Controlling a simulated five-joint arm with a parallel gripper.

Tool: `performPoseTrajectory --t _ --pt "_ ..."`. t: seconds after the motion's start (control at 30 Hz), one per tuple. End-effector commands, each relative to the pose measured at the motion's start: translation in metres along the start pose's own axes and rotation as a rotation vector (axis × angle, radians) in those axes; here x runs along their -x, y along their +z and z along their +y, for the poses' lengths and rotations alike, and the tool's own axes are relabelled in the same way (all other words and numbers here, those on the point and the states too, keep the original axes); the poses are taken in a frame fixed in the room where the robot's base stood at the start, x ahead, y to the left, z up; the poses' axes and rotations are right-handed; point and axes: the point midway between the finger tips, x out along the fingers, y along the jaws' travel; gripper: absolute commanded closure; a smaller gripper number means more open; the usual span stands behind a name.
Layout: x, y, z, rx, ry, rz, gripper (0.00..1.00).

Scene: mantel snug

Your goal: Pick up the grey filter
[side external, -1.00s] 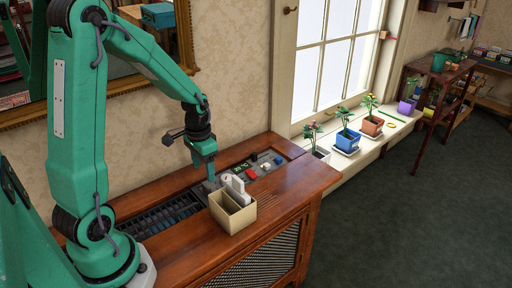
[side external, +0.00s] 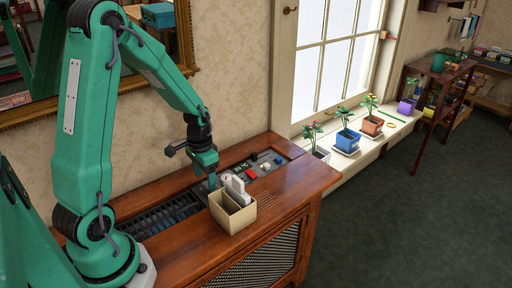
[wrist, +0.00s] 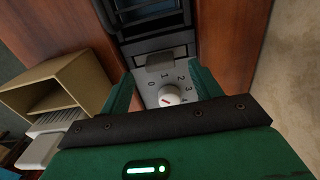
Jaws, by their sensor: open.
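My gripper (side external: 212,181) points down over the grey control panel set into the wooden cabinet top, just behind the cream box. I cannot tell whether the fingers touch the panel. In the side view my fingers and the box hide this spot.
The cream divided box (side external: 232,215) stands close beside my gripper, with white pieces (side external: 236,186) in or behind it. A white numbered dial (wrist: 168,95) lies between my fingers. A dark grille (side external: 165,215), a red part (side external: 252,174) and potted plants (side external: 347,138) are nearby.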

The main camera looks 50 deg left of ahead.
Motion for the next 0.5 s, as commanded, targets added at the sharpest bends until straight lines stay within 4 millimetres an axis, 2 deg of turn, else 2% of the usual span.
performPoseTrajectory --t 0.3,0.5 --pt "-0.032 -0.001 0.000 0.000 0.001 -0.003 0.36" --pt "-0.042 -0.001 0.000 0.000 0.000 -0.001 0.36"
